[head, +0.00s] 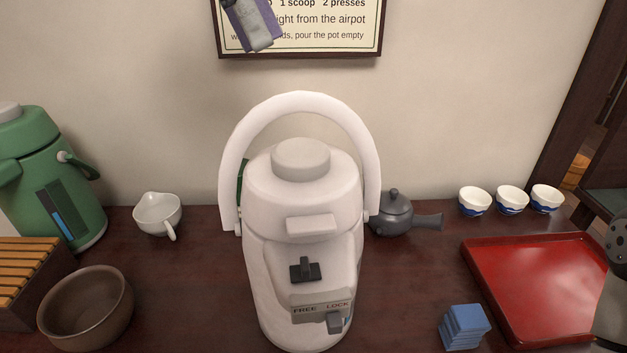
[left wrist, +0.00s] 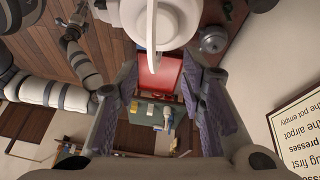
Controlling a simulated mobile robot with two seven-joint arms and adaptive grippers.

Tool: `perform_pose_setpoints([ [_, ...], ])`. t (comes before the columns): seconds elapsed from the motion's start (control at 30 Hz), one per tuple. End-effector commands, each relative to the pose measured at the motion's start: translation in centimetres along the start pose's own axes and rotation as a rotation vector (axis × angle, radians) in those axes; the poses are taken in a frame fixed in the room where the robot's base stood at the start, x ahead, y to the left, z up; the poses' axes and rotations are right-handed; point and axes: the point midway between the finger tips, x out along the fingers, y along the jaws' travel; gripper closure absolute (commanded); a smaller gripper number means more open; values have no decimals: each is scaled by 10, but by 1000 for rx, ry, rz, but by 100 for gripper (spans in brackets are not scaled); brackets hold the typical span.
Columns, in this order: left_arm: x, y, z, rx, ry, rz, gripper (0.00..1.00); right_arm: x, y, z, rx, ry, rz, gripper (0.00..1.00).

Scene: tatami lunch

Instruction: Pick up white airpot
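The white airpot (head: 300,210) stands upright on the dark table in the middle of the head view. Its arched handle (head: 300,100) is raised, and its front shows a FREE/LOCK label. In the left wrist view the airpot (left wrist: 182,25) shows at the top. My left gripper (head: 252,24) is above the handle in the head view, in front of the wall sign, only partly visible. In the left wrist view its purple-padded fingers (left wrist: 158,78) are spread apart with nothing held between them. An arm of mine shows at the left of the wrist view; its gripper is unclear.
A green airpot (head: 45,180), a white pouring cup (head: 157,213) and a brown bowl (head: 86,308) stand left. A dark teapot (head: 393,213), small cups (head: 512,199), a red tray (head: 530,285) and blue blocks (head: 463,326) are right. The sign (head: 310,48) hangs behind.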

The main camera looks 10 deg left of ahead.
Motion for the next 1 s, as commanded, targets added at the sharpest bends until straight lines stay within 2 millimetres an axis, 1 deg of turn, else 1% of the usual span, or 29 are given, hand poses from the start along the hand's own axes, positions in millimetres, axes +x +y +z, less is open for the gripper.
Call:
perform_pose_setpoints([
  [0.03,11,2,1,2,-3,3,64,-1,0,0,0,2,0,60],
  [0.1,28,1,1,1,-2,4,64,-1,0,0,0,3,0,60],
  [0.2,45,0,0,-1,-2,2,64,-2,0,-1,0,4,0,60],
  [0.27,51,0,0,-1,-1,2,64,-2,0,-1,0,5,0,60],
  [0.33,62,1,0,-1,-2,3,64,-2,0,-2,0,8,0,60],
  [0.5,94,3,-2,-2,-1,2,64,-4,0,-3,0,15,-1,60],
  [0.6,103,3,-2,-1,0,-1,64,-4,0,-4,0,16,-1,60],
  [0.8,105,2,-2,-2,1,-1,64,-4,0,-3,0,15,-1,60],
  [0.97,105,2,-2,-2,0,-1,100,-4,0,-4,0,15,-1,60],
  [1.0,105,2,-2,-2,0,-1,100,-4,0,-3,0,15,-1,60],
])
